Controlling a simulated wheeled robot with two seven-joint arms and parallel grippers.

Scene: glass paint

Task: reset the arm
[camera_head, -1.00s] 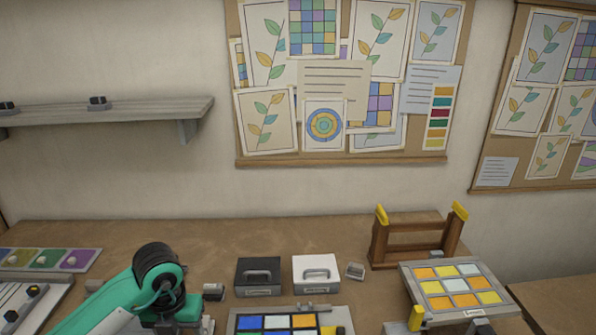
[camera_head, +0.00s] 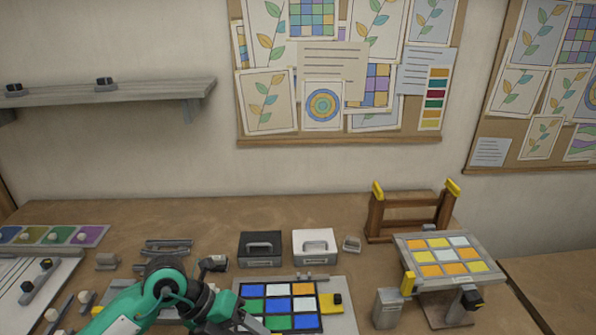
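My green and black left arm comes in from the lower left. Its grey gripper (camera_head: 252,325) shows only in part at the bottom edge, over the near left corner of a panel of blue, green, white and orange tiles (camera_head: 278,291). I cannot tell whether its fingers are open or shut, or whether they touch the panel. My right gripper is out of view.
Black (camera_head: 261,248) and white (camera_head: 314,246) boxes stand behind the panel. A tilted board of yellow and orange tiles (camera_head: 447,258) and a wooden rack (camera_head: 408,215) are at the right. A paint palette (camera_head: 55,235) lies at the left.

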